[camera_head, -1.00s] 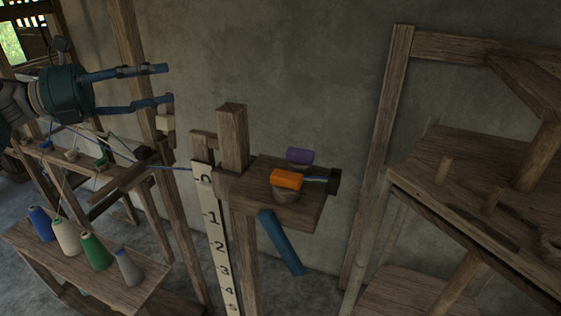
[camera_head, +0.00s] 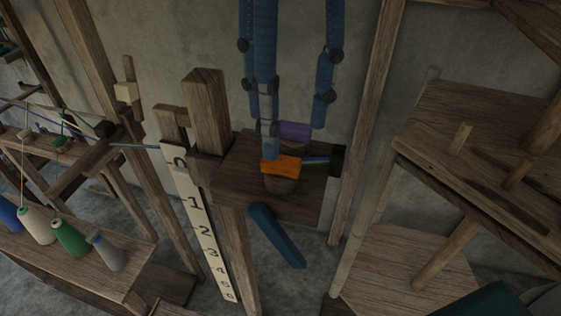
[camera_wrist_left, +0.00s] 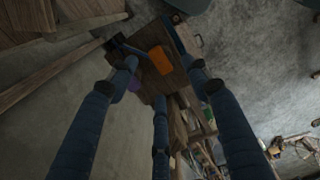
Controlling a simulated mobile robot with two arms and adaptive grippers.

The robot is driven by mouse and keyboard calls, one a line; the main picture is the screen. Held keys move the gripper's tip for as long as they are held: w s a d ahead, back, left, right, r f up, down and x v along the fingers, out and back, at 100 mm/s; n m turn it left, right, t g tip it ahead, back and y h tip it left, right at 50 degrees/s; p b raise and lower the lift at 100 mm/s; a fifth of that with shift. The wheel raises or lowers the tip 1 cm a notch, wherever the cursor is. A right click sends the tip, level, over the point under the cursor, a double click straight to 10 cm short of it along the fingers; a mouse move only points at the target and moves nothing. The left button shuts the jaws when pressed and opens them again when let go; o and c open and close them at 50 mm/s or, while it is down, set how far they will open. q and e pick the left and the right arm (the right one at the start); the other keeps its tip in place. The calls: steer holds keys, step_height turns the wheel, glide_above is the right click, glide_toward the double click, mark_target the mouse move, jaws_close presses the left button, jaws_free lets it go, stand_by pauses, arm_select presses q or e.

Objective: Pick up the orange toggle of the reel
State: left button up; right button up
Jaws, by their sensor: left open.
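The orange toggle (camera_head: 281,164) sits on a small mount on top of the wooden platform (camera_head: 310,207); it also shows in the left wrist view (camera_wrist_left: 159,60). A purple toggle (camera_head: 296,130) stands just behind it, partly covered by a finger in the wrist view (camera_wrist_left: 133,84). My left gripper (camera_head: 286,128) reaches down from the top with its blue fingers spread. One fingertip overlaps the left end of the orange toggle in the head view; I cannot tell whether it touches. The wrist view shows the toggle between the spread fingers (camera_wrist_left: 156,68), with nothing gripped.
A wooden post (camera_head: 207,110) and a numbered scale (camera_head: 197,215) stand left of the platform. A blue handle (camera_head: 275,236) hangs below it. Cones of thread (camera_head: 70,238) stand on a shelf at left. A wooden frame with shelves (camera_head: 465,150) is at right.

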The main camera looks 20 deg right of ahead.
mark_target(282, 156)
arm_select(q)
steer(key=f, duration=0.3)
steer(key=f+p, duration=0.1)
steer(key=f, duration=0.1)
steer(key=shift+w+d+f, duration=0.1)
steer(key=shift+w+f, duration=0.15)
steer(key=shift+f, duration=0.05)
steer(key=shift+c, duration=0.5)
steer(key=c, duration=0.8)
